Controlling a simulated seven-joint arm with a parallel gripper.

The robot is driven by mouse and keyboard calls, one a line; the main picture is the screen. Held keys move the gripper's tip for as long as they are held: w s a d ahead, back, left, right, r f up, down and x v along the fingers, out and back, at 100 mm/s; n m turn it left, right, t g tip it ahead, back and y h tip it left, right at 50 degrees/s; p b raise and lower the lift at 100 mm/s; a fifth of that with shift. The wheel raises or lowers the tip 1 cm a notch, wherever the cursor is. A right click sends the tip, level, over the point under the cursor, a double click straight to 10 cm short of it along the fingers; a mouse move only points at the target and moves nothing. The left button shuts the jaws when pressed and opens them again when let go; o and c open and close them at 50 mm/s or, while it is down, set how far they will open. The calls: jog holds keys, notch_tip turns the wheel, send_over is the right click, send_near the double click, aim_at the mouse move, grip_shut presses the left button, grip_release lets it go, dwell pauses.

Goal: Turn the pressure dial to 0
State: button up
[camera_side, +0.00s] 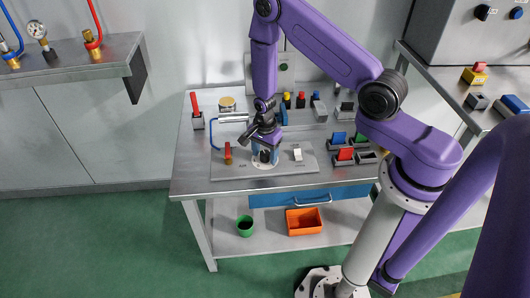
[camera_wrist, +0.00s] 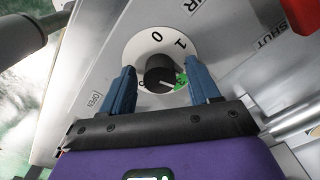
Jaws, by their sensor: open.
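The pressure dial is a black round knob (camera_wrist: 160,73) on a white disc (camera_wrist: 136,48) with printed numbers, including 0 and 1, and a green sector (camera_wrist: 182,79). A pale mark on the knob seems to point toward the green sector, away from the 0; its exact reading is unclear. My gripper (camera_wrist: 161,70) is open, with one blue finger on each side of the knob; I cannot tell whether they touch it. In the side view my gripper (camera_side: 265,145) is above the dial's disc (camera_side: 264,166) on the grey panel and hides most of it.
A red-handled valve (camera_side: 228,153) stands left of the dial and a white switch (camera_side: 297,153) right of it, on the same panel (camera_side: 240,170). A blue pipe (camera_side: 212,134) is behind left.

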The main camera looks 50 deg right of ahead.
jog(key=c, duration=1)
jog(key=shift+n, duration=0.4)
jog(key=n, duration=0.4)
jog(key=shift+n, duration=0.3)
jog(key=n, duration=1.2)
jog(key=shift+n, duration=0.4)
jog(key=n, duration=0.5)
jog(key=shift+n, duration=0.3)
